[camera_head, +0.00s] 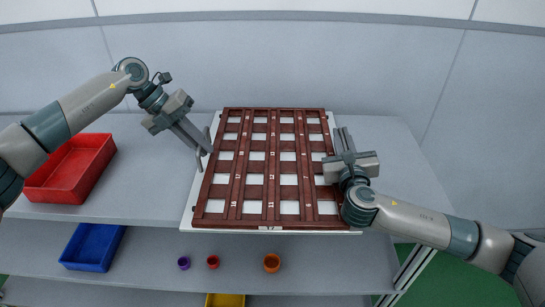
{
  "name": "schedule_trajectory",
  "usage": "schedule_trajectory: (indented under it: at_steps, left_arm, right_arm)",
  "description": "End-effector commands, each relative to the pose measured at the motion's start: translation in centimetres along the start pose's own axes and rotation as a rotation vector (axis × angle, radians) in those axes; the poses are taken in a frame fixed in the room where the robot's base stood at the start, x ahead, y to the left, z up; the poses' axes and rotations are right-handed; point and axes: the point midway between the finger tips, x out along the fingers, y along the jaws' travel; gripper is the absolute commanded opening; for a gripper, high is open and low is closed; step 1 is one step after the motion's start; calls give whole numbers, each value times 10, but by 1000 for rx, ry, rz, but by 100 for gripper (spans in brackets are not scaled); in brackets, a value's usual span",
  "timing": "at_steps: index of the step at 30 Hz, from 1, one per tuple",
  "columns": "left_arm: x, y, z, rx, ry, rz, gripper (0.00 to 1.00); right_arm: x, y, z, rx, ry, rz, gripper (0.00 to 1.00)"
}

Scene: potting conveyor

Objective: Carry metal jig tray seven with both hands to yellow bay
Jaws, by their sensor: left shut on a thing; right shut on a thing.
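The jig tray (268,229) is a light, flat plate with a reddish-brown grid of numbered bars on top and pale square openings. It is over the grey upper shelf; I cannot tell whether it rests on it or is slightly raised. My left gripper (206,149) is shut on the tray's left edge, toward the far side. My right gripper (344,140) is shut on its right edge, also toward the far side. The exact contact of the fingers is hard to see. A yellow container (225,300) shows partly at the bottom; no marked yellow bay is clear.
A red bin (72,168) stands left on the upper shelf. A blue bin (92,247) and purple (184,263), red (213,261) and orange (272,262) pots are on a lower shelf. The upper shelf is clear right of the tray. A wall stands behind.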

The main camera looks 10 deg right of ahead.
Motion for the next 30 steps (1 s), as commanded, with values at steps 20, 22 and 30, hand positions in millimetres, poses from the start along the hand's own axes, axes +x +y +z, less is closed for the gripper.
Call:
schedule_trajectory:
  at_steps: [20,22,30]
  left_arm:
    - [-32,-18,2,-2,-8,1,0]
    - [-36,-21,2,-2,-8,1,0]
    - [-44,-26,2,-2,-8,1,0]
  right_arm:
    - [0,-7,35,-3,-1,1,0]
    - [0,-8,39,-3,-1,1,0]
    - [0,-10,48,-3,-1,1,0]
